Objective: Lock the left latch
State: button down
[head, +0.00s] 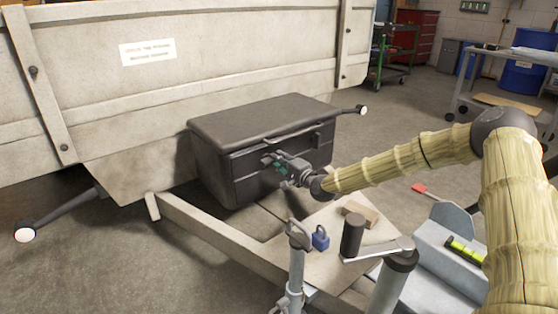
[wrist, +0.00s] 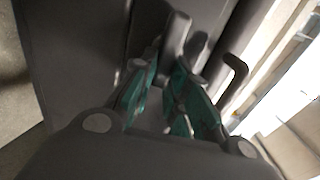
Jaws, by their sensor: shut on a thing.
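A dark grey toolbox (head: 225,150) with its lid down sits on the trailer frame. My gripper (head: 280,166) is at the left part of the box's front face, just below the lid edge. In the wrist view, the teal fingers of my gripper (wrist: 170,68) are closed around a grey latch piece (wrist: 177,35), which I take to be the left latch. In the head view my gripper hides that latch. A second latch (head: 316,138) shows further right on the front. I cannot tell how far the held latch is turned.
A bar handle (head: 298,133) runs along the lid front; a curved grey bar (wrist: 236,72) is close beside the fingers in the wrist view. A blue padlock (head: 320,238), a wooden block (head: 360,213) and a crank post (head: 352,235) stand in front of the box.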

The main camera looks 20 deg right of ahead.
jog(key=shift+d, duration=0.15)
dwell(0.3)
jog(key=c, duration=1.4)
grip_release()
